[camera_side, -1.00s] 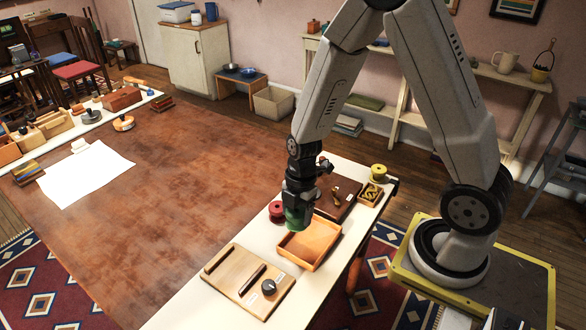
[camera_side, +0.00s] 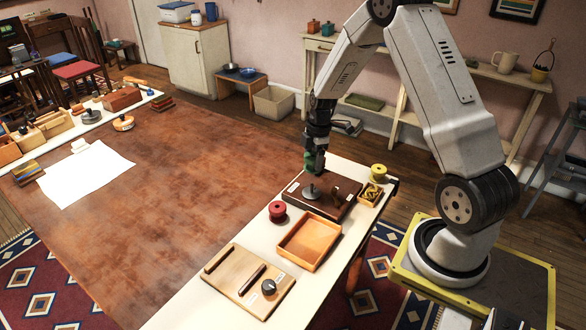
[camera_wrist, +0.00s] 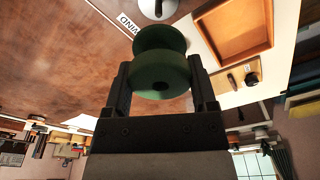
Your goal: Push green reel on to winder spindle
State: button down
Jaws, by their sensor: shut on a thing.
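The green reel (camera_side: 315,162) is held in my gripper (camera_side: 315,154), which is shut on it, above the dark brown winder board (camera_side: 337,209). In the wrist view the green reel (camera_wrist: 160,72) sits between the two fingers of my gripper (camera_wrist: 159,82), its centre hole showing. The winder's round grey metal disc (camera_side: 311,192) lies on the board below the reel, with a gap between them. Part of the disc (camera_wrist: 158,8) shows at the top of the wrist view. A thin upright spindle cannot be made out clearly.
A red reel (camera_side: 277,211) stands left of the winder, and a yellow reel (camera_side: 378,171) stands behind it beside a small tray (camera_side: 370,203). An empty orange tray (camera_side: 291,258) and a wooden board with a black knob (camera_side: 247,290) lie nearer the front.

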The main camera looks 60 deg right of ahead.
aim_at(313, 170)
jog(key=shift+f, duration=0.2)
dwell(0.3)
jog(key=shift+f, duration=2.3)
jog(key=shift+f, duration=2.1)
grip_release()
jog(key=shift+s+d+r, duration=0.1)
jog(key=shift+d+r, duration=0.05)
jog(key=shift+r, duration=1.15)
jog(key=shift+s+d+r, duration=0.1)
jog(key=shift+r, duration=1.15)
jog(key=shift+s+d+r, duration=0.1)
jog(key=shift+d+r, duration=0.05)
jog(key=shift+r, duration=1.15)
